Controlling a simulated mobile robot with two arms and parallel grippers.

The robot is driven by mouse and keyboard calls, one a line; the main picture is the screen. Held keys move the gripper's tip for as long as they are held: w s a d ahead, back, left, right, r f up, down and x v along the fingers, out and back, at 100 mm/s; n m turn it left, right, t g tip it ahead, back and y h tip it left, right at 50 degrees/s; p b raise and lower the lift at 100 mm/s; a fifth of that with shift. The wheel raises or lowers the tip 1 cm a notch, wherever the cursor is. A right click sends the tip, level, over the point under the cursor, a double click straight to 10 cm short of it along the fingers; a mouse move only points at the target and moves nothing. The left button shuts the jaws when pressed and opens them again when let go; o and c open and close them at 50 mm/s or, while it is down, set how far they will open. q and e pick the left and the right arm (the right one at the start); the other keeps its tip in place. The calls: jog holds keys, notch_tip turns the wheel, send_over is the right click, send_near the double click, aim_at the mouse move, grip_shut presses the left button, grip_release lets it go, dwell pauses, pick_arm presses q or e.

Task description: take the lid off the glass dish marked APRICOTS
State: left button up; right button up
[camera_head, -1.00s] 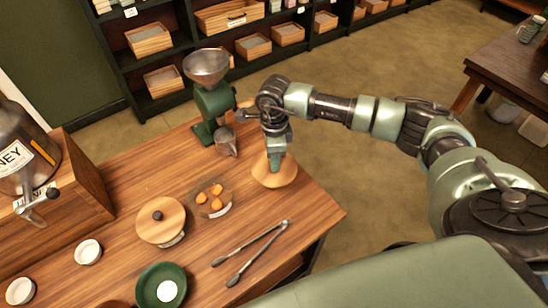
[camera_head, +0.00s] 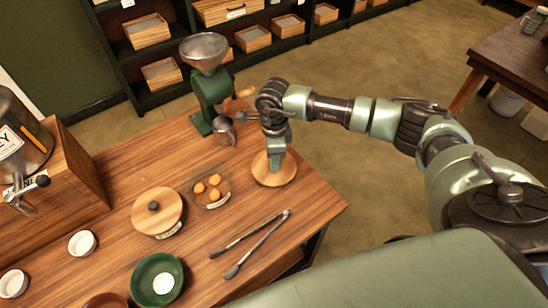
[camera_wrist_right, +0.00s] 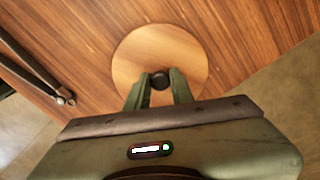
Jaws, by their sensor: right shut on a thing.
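The open glass dish (camera_head: 211,188) holds a few orange apricots and has a pale label on its front; the writing is too small to read. A round wooden lid (camera_head: 262,172) lies to its right on the table, apart from the dish. My right gripper (camera_head: 276,158) is over this lid, shut on its dark knob. The right wrist view shows the lid (camera_wrist_right: 150,50) flat below, with the knob (camera_wrist_right: 159,81) between the fingertips (camera_wrist_right: 159,88). My left gripper is not in view.
A second dish with a wooden lid (camera_head: 157,212) stands left of the open dish. Tongs (camera_head: 252,243) lie in front. A green grinder (camera_head: 210,95) stands behind, and a green bowl (camera_head: 145,278) is at front left. The table edge is close right of the lid.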

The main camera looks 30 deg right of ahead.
jog(key=shift+f+b, duration=0.2)
jog(key=shift+b, duration=0.15)
jog(key=o, duration=1.3)
jog(key=shift+r, duration=0.1)
jog(key=shift+r+p, duration=2.05)
jog(key=shift+r, duration=1.45)
jog(key=shift+s+f, duration=0.1)
jog(key=shift+f, duration=0.05)
